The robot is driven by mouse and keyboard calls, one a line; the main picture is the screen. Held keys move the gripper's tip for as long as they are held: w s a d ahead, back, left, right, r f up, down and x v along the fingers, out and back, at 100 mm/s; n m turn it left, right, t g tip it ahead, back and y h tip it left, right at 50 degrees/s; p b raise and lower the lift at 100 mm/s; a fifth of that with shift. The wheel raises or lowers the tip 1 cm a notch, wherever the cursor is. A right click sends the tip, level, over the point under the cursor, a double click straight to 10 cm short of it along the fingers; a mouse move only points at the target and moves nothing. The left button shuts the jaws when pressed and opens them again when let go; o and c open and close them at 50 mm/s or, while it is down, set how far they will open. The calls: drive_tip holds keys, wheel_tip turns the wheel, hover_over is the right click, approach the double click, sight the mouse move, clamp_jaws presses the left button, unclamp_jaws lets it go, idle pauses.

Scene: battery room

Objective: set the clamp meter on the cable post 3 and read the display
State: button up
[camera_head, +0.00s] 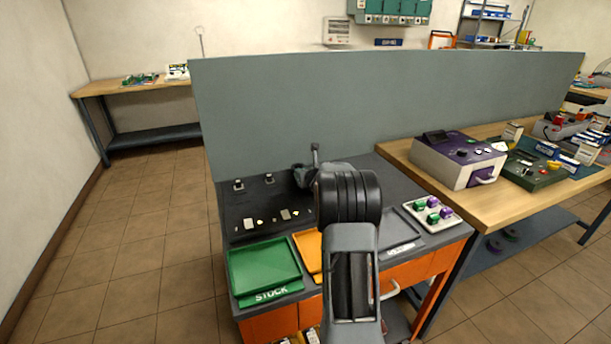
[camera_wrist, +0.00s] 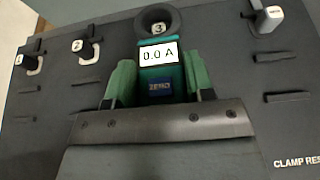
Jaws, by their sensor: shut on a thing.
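The clamp meter (camera_wrist: 158,72) has a teal and dark body, a white display reading 0.0 A and a blue ZERO label. My gripper (camera_wrist: 160,82) is shut on its body, with a green finger on each side. The meter's dark ring points away from me. The number 3 of cable post 3 (camera_wrist: 158,28) shows inside the ring, so the ring lines up with that post; I cannot tell how far down it sits. In the head view my arm largely hides the meter and my gripper (camera_head: 306,176).
Post 1 (camera_wrist: 22,60) and post 2 (camera_wrist: 80,46) stand left on the dark panel, and another post (camera_wrist: 270,18) stands right. The green STOCK tray (camera_head: 264,268) is at the bench front. A grey partition (camera_head: 380,100) rises behind. A purple-topped box (camera_head: 458,160) is right.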

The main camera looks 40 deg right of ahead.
drive_tip(key=shift+f+b, duration=0.55)
drive_tip(key=shift+b, duration=0.05)
drive_tip(key=o, duration=0.8)
drive_tip(key=shift+c, duration=0.2)
drive_tip(key=shift+b+v, duration=0.35)
drive_tip(key=shift+v, duration=5.1)
drive_tip(key=shift+d+r, duration=0.1)
